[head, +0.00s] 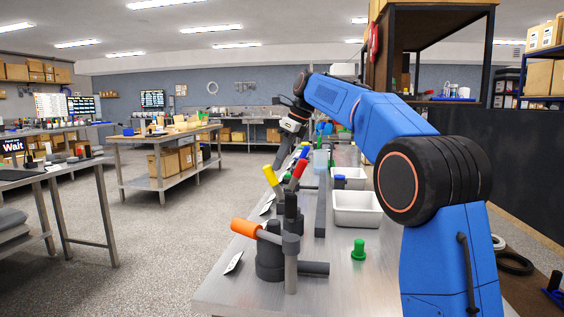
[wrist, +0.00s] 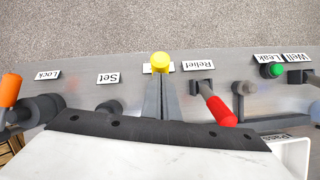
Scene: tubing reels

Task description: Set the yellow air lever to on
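The yellow lever knob (head: 270,175) stands on a dark shaft that tilts up and left, near the bench's left edge in the head view. In the wrist view the yellow knob (wrist: 160,61) is at the top centre, in front of a white label it mostly hides. My gripper (head: 281,160) hangs over the row of levers, pointing down near the yellow lever. In the wrist view its grey fingers (wrist: 163,82) lie close together, tips beside the yellow knob, with nothing visible held between them. Whether they touch the knob is unclear.
A red lever (wrist: 221,111) stands right of the fingers, by the "Relief" label (wrist: 194,65). An orange lever (head: 245,228) is at the near end. Labels "Set" (wrist: 108,78) and "Lock" (wrist: 47,75) lie left.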

